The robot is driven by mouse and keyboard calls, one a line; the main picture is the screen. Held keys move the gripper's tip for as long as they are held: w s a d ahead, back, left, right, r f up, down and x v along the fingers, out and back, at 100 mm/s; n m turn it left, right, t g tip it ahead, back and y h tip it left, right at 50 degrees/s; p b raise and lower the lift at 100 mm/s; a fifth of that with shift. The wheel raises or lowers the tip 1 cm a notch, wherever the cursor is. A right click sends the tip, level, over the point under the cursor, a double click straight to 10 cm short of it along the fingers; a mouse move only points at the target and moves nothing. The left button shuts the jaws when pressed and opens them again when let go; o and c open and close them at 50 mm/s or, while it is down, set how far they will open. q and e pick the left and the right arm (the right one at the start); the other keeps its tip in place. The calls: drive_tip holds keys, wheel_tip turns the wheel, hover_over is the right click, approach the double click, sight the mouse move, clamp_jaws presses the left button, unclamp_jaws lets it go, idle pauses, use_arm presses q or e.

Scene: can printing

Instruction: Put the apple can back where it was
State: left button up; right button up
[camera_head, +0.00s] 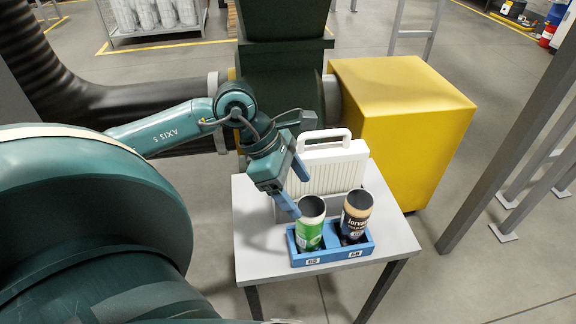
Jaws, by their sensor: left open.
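A green and white can (309,228), open at the top, stands in the left slot, marked 65, of a blue two-slot holder (338,256). A dark can with a tan band (355,216) stands in the right slot, marked 66. The holder is on a small grey table (399,237). The green label's print is too small to tell. My left gripper (294,188) is open, just above and left of the green can. One blue finger points down close to the can's upper left side; I cannot tell whether it touches. My right gripper is not in view.
A white ribbed case with a handle (333,169) stands on the table behind the cans. A yellow box (402,115) is behind the table at the right. The table's right side and front left corner are bare. A grey post (509,124) stands further right.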

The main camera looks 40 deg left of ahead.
use_arm(q)
drive_tip(key=shift+v, duration=1.7)
